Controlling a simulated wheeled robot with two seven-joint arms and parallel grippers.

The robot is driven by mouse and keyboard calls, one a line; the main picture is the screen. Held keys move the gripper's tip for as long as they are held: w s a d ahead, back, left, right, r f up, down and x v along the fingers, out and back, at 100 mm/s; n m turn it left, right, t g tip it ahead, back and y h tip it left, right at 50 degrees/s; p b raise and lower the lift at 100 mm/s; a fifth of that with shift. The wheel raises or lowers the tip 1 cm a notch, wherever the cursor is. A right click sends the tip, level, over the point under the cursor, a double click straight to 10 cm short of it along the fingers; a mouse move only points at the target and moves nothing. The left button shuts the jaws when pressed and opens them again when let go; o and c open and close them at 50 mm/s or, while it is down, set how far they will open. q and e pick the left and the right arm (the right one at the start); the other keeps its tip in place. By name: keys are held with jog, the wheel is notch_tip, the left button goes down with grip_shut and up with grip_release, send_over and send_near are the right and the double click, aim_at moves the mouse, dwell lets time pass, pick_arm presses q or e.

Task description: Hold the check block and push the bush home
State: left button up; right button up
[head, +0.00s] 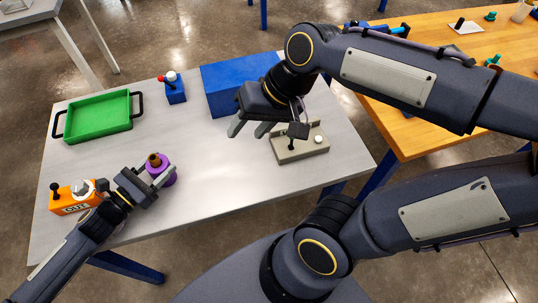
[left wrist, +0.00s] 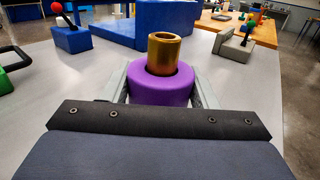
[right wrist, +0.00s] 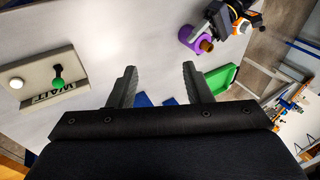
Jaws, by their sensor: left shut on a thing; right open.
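The check block is a purple ring-shaped block (head: 163,176) on the grey table, at the left front in the head view. A bronze bush (head: 154,160) stands upright in its bore and sticks well out of the top, as the left wrist view also shows (left wrist: 164,52). My left gripper (head: 157,178) is shut on the purple block, a finger on each side of it (left wrist: 160,88). My right gripper (head: 248,131) is open and empty above the table, near the blue box. In the right wrist view the purple block (right wrist: 188,37) and bush (right wrist: 206,45) are beyond its fingers.
A green tray (head: 98,118) with black handles lies at the back left. A blue box (head: 232,95) and a small blue joystick unit (head: 175,93) stand at the back. A beige lever box (head: 300,150) is at right, an orange unit (head: 76,197) at left. The table's middle is clear.

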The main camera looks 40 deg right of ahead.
pick_arm(q)
jog(key=shift+f, duration=0.3)
pick_arm(e)
jog(key=s+d+f+n+t+h, duration=0.1)
jog(key=s+f+t, duration=0.1)
jog(key=s, duration=0.4)
jog(key=shift+s+f+n, duration=0.4)
jog(key=shift+f, duration=0.4)
pick_arm(q)
jog(key=o, duration=0.9)
jog(key=shift+r, duration=0.1)
